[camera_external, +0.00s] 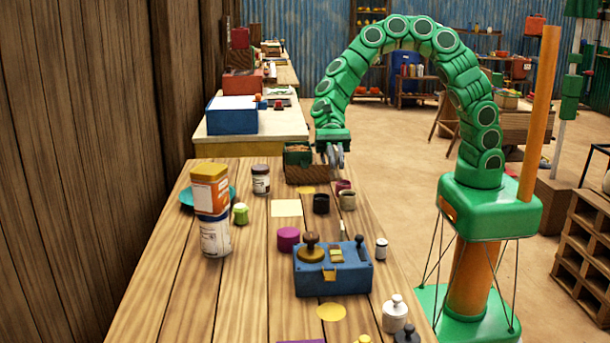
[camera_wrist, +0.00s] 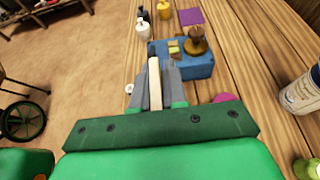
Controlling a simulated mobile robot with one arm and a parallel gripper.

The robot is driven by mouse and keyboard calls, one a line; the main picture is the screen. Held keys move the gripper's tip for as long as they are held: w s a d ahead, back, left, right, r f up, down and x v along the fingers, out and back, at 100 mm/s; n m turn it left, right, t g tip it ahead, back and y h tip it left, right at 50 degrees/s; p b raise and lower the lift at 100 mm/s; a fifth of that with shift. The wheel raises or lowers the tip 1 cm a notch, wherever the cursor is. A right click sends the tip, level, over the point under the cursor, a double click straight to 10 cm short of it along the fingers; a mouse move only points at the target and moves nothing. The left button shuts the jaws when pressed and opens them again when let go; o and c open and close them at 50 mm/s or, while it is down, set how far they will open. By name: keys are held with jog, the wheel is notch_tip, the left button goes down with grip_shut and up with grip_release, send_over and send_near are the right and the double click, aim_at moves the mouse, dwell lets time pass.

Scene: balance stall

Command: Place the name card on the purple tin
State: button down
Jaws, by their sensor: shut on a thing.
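The purple tin (camera_external: 288,239) is low and round and stands on the wooden table, left of the blue box. Part of it also shows in the wrist view (camera_wrist: 225,98), right of my fingers. My gripper (camera_external: 336,155) points down above the far part of the table, beyond the tin. In the wrist view its grey fingers (camera_wrist: 155,88) are shut on a thin, cream, upright piece (camera_wrist: 154,76), seen edge-on; it looks like the name card. Its face and any writing are hidden. In the external view I cannot make it out.
The blue box (camera_external: 333,280) has knobs on top and stands right beside the tin. Dark (camera_external: 321,204) and tan (camera_external: 347,200) cups stand beyond. A cream square (camera_external: 286,208) lies flat.

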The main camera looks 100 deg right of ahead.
jog(key=shift+w+a+f, duration=0.8)
jog(key=shift+w+f, duration=0.75)
jog(key=shift+w, duration=0.55)
jog(key=shift+w+a+f, duration=0.8)
jog(key=shift+w+f, duration=0.75)
jog(key=shift+w, duration=0.6)
jog(key=shift+w+a+f, duration=0.8)
jog(key=shift+w+f, duration=0.75)
jog(key=shift+w, duration=0.55)
jog(key=shift+w+f, duration=0.25)
jog(key=shift+f, duration=1.6)
jog(key=c, duration=1.2)
grip_release()
jog(key=shift+f, duration=0.1)
jog(key=shift+o, duration=0.2)
